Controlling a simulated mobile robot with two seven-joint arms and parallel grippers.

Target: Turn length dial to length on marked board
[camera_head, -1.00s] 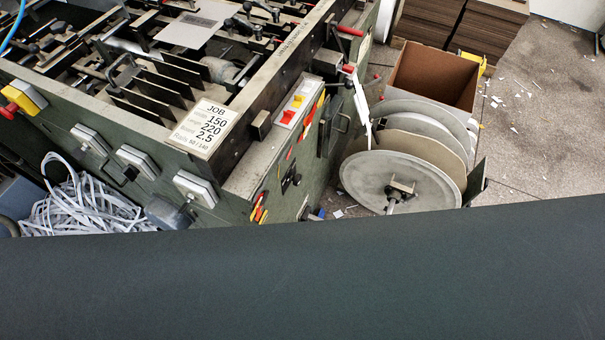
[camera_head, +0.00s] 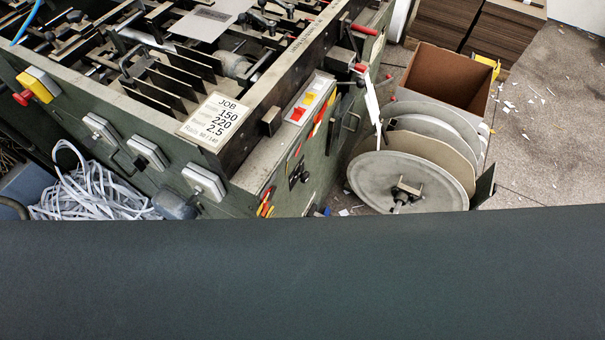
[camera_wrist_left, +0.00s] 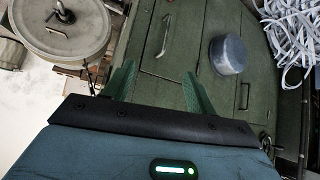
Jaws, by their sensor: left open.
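The job board (camera_head: 215,120) lies on the machine's top corner and reads 150, 220 and 2.5; its row labels are too small to read surely. Three pale square units (camera_head: 100,128), (camera_head: 147,152) and (camera_head: 204,181) sit along the machine's front side. I cannot tell which one is the length dial, nor read any setting. My left gripper (camera_wrist_left: 158,88) shows only in the left wrist view, with its two green fingers apart and nothing between them. It faces a green panel with a handle (camera_wrist_left: 165,36) and a round grey cap (camera_wrist_left: 228,55). My right gripper is not in view.
A red-and-yellow emergency button (camera_head: 32,90) is at the machine's left. White strapping (camera_head: 88,190) is piled below the front. Large reels (camera_head: 405,180) and an open cardboard box (camera_head: 445,78) stand at the right. A dark surface covers the lower head view.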

